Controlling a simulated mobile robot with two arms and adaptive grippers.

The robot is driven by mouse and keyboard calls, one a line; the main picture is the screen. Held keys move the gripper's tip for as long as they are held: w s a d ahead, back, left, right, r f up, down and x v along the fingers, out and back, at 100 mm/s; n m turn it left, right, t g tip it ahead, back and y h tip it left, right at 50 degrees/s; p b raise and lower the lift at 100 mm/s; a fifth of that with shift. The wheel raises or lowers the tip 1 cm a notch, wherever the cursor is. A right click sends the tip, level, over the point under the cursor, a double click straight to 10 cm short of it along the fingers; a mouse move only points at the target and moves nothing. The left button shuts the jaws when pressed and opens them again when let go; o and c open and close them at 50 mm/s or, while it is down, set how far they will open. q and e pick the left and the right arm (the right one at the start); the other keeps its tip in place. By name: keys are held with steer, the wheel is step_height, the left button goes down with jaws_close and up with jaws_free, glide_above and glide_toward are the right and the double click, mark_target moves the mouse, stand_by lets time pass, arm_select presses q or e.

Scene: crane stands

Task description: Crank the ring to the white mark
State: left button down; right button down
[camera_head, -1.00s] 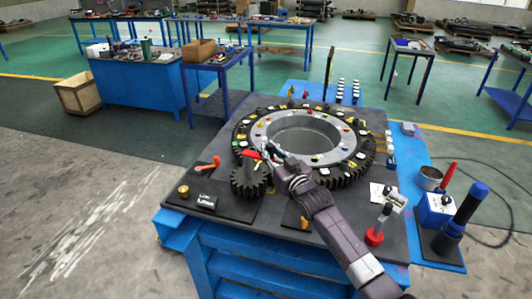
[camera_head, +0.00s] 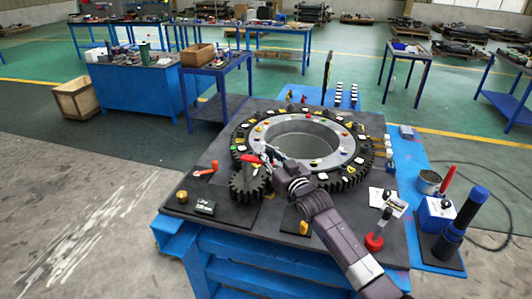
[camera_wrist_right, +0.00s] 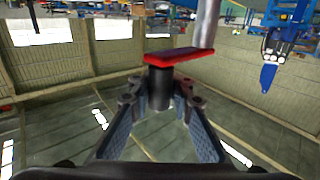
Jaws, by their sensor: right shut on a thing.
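The large dark toothed ring (camera_head: 240,139) lies flat around a grey inner ring (camera_head: 327,159) on the dark-topped table. Several white, yellow, red and green pieces sit on both. A small dark pinion gear (camera_head: 246,187) stands at the ring's near left edge, with a red crank arm (camera_head: 250,158) above it. My right gripper (camera_head: 270,156) is at the crank. In the right wrist view, the right gripper (camera_wrist_right: 160,103) is shut on the dark crank handle (camera_wrist_right: 160,88), beside the red crank arm (camera_wrist_right: 180,55). I cannot tell which white piece is the mark. My left gripper is not in view.

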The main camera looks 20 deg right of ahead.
steer(key=shift+d+f, duration=0.2)
steer(key=shift+d, duration=0.2)
steer(key=c, duration=2.1)
jaws_free()
steer(key=shift+s+d, duration=0.1)
steer(key=shift+s, duration=0.05)
steer(key=o, duration=0.3)
steer(key=shift+s+d+r, duration=0.1)
steer(key=shift+s+d, duration=0.1)
steer(key=shift+d, duration=0.05)
steer(key=shift+o, duration=0.2)
steer(key=shift+w+a, duration=0.1)
steer(key=shift+a, duration=0.25)
steer(key=s+d, duration=0.1)
steer(key=s, duration=1.1)
